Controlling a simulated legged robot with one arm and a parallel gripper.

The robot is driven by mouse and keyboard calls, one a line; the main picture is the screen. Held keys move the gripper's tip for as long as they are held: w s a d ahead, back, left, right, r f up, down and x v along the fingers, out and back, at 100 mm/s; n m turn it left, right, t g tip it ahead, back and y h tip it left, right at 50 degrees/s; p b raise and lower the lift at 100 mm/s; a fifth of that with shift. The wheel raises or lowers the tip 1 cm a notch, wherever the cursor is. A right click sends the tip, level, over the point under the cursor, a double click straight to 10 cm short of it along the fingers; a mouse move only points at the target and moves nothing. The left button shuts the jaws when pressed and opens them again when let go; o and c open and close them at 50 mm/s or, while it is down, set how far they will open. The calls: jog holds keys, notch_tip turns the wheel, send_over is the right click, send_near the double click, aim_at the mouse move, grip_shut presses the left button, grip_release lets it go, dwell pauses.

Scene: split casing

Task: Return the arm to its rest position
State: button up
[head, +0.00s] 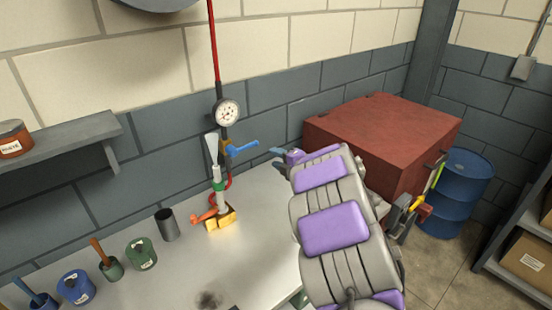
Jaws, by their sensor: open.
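My arm, grey with purple panels, rises from the bottom right of the head view over the pale worktable (255,265). My gripper (278,160) shows small at the arm's far end, partly hidden by the arm. Its grey fingertips point left and stand apart, with nothing seen between them. It is to the right of the blue-handled fitting below the gauge, with a visible gap between them. A yellow block (221,219) with an orange lever (203,216) stands on the table, with a green-banded white piece above it.
A round gauge (228,112) hangs on a red hose by the block wall. A dark cup (167,225) and several pots are at the lower left. A red cabinet (390,135) stands behind my arm, beside a blue barrel (458,192). A shelf (75,137) juts out at left.

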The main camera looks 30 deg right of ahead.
dwell(0.3)
jog(key=s+d+r+m+g+h, duration=0.2)
jog(key=s+d+r+m+h, duration=0.1)
jog(key=r+m+h, duration=0.35)
jog(key=s+a+m+g+h, duration=0.1)
jog(key=s+m+g+h, duration=0.25)
jog(key=s+m, duration=0.4)
jog(key=s+a+f+m+g+y, duration=0.2)
jog(key=s+a+g, duration=0.2)
jog(key=s+a, duration=0.5)
jog(key=s+a+f+m+g+y, duration=0.2)
jog(key=s+a, duration=0.7)
jog(key=s, duration=0.7)
jog(key=s+a+f+m+g+y, duration=0.2)
jog(key=s+a+g, duration=0.4)
jog(key=s, duration=0.7)
jog(key=a+f+y, duration=0.1)
jog(key=a, duration=0.1)
jog(key=shift+s+a+f, duration=0.15)
jog(key=shift+s+a, duration=0.15)
jog(key=shift+a, duration=0.1)
